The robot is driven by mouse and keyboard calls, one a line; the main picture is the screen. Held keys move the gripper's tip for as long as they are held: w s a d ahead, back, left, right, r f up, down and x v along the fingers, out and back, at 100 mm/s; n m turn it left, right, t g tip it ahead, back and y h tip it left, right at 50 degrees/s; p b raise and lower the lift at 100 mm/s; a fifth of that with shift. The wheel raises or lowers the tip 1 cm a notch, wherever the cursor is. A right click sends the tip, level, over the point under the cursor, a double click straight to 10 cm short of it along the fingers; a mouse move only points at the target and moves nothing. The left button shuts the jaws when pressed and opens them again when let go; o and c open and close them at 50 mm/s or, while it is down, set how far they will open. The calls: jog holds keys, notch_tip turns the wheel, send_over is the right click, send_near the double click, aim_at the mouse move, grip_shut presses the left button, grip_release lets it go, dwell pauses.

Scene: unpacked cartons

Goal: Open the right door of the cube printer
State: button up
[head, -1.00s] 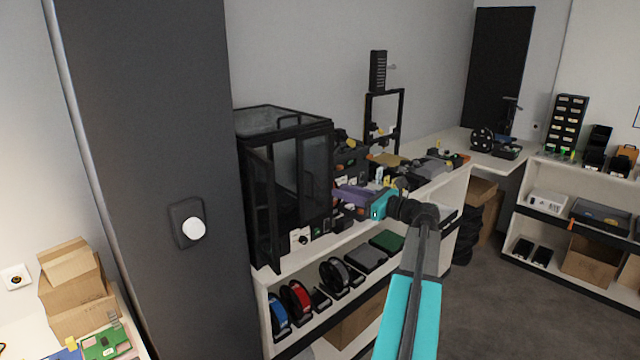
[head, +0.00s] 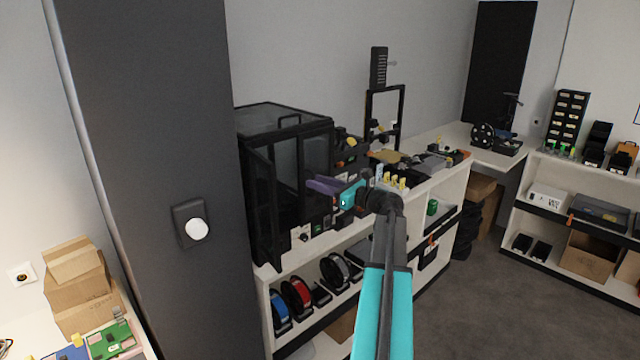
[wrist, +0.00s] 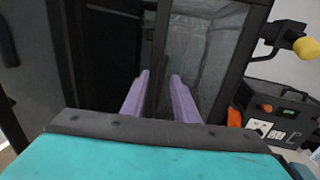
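The cube printer (head: 285,115) is a black-framed cabinet with glass panels, standing on the white shelf unit at left centre. Its left door (head: 262,205) stands swung open toward me; it also shows at the left of the wrist view (wrist: 35,70). The right door (head: 316,165) looks closed, and its glass shows in the wrist view (wrist: 208,60). My gripper (head: 316,185) has purple fingers and is in front of the right door. In the wrist view the fingers (wrist: 158,85) are apart, on either side of the door's dark vertical inner edge. Contact cannot be told.
A black control box (wrist: 275,115) and a yellow knob (wrist: 306,48) are just right of the printer. Spools (head: 297,292) stand on the shelf below. A dark column (head: 160,150) rises at left. Open floor (head: 500,300) lies at right.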

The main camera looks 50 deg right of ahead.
grip_shut()
dwell(1.3)
jog(key=shift+a, duration=0.1)
